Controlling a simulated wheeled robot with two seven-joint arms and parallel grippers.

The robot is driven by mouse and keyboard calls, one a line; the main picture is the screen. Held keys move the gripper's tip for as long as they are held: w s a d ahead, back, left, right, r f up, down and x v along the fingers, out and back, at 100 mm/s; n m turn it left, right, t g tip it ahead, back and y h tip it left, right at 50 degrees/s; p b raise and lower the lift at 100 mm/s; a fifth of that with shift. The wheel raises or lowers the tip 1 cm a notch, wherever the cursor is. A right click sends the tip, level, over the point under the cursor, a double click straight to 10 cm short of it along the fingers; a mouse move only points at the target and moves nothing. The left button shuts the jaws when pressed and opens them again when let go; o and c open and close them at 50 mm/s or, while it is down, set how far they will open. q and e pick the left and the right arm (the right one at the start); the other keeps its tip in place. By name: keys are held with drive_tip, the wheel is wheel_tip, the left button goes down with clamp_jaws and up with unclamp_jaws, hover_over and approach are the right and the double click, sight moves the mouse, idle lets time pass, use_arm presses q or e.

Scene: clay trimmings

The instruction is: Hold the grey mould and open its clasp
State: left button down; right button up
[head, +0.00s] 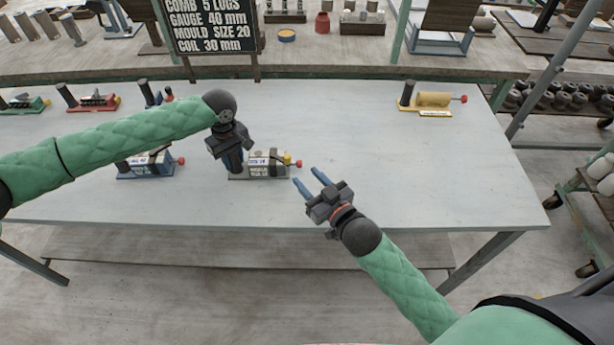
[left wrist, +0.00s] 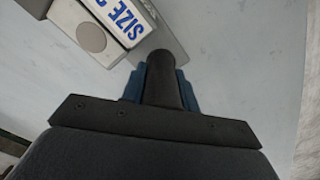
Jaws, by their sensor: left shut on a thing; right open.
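The grey mould (head: 262,171) stands on the table on a grey base, with a white and blue label and a dark strap across it. A yellow piece and a red knob (head: 299,163) stick out at its right end. The left wrist view shows part of the mould (left wrist: 68,22) and its "SIZE" label. My left gripper (head: 235,163) is shut on the dark upright post (left wrist: 162,80) at the mould's left end; the fingers hide much of the post. My right gripper (head: 307,180) is open and empty, just right of the red knob, fingers pointing up-left. Clasp details are too small to tell.
A similar blue-based mould (head: 146,171) stands to the left, partly under my left arm. A yellow mould (head: 433,100) stands at the back right; red (head: 95,104) and green (head: 24,105) ones at the back left. A black sign (head: 211,25) rises behind. The table's right half is mostly clear.

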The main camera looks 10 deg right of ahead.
use_arm(q)
drive_tip(key=c, duration=1)
unclamp_jaws()
drive_tip(key=shift+r, duration=0.15)
